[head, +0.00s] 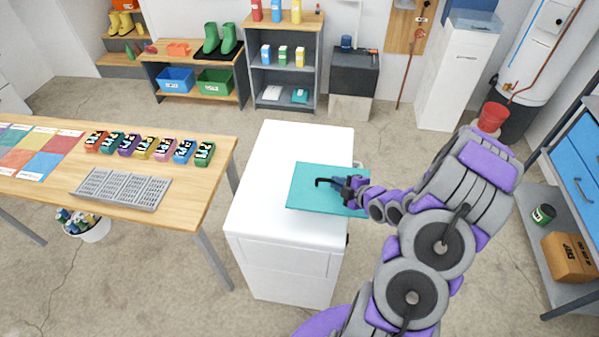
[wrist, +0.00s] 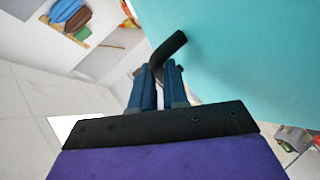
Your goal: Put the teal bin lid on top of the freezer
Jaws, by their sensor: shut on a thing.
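The teal bin lid (head: 310,195) is a flat rectangular panel with a black bar handle. In the head view it appears over the right part of the white freezer's top (head: 285,150); whether it touches the freezer I cannot tell. My gripper (head: 345,187) is shut on the lid's black handle, which also shows in the wrist view (wrist: 168,48). In the wrist view the teal lid (wrist: 245,50) fills the upper right, and my gripper's blue fingers (wrist: 160,80) are close together at the handle. The lid hides part of the freezer's right edge.
A wooden table (head: 200,205) stands left of the freezer, with several small patterned boxes and a grey rack (head: 122,188). A grey shelf (head: 283,75) stands behind. A workbench (head: 580,150) with a cardboard box is at the right. The freezer top's left part is clear.

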